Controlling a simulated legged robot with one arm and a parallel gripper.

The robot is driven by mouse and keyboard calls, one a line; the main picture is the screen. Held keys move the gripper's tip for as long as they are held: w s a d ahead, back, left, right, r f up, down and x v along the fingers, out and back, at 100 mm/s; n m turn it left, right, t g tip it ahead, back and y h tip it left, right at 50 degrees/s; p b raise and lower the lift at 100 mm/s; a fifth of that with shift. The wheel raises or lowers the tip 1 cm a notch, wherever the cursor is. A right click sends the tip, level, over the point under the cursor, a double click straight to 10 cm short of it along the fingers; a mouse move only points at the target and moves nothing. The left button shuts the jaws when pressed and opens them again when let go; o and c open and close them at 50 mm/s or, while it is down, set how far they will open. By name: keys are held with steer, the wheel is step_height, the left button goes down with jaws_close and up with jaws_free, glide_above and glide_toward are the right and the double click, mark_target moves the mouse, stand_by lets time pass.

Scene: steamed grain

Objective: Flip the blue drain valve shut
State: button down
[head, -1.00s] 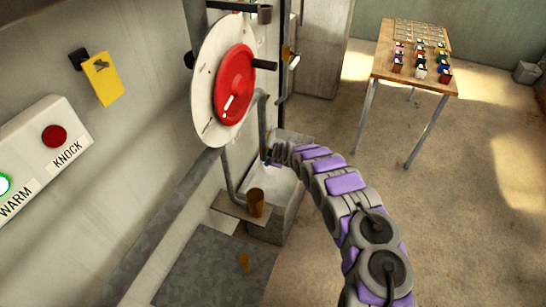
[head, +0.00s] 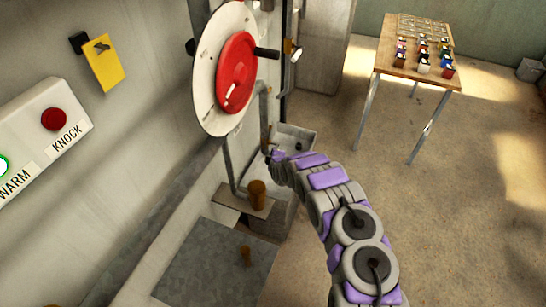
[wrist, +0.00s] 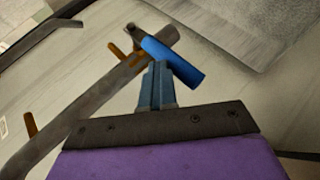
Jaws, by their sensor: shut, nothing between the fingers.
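The blue drain valve handle (wrist: 172,61) shows in the wrist view as a blue cylinder on a grey pipe (wrist: 125,75), slanting down to the right. My gripper (wrist: 157,68) is shut and empty, with its slim blue-grey fingers pointing at the handle. The fingertips overlap the handle's lower edge in the picture; I cannot tell whether they touch it. In the head view my gripper (head: 272,154) is at the pipe beside the sink, and the valve handle cannot be made out there.
A white disc with a red centre (head: 236,72) stands out from the wall above the pipe. A grey sink (head: 297,140) lies behind my gripper. A brown cup (head: 257,194) stands on a small shelf left of my arm. A wooden table (head: 420,72) stands at the back right; open floor lies between.

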steer(key=shift+s+f+g, duration=0.3)
steer(key=shift+s+f, duration=0.1)
steer(key=shift+f, duration=0.2)
steer(key=shift+r, duration=0.1)
steer(key=w+r+p+v, duration=0.1)
steer(key=p+v, duration=0.2)
steer(key=v, duration=0.9)
steer(key=shift+r, duration=0.3)
stand_by(0.3)
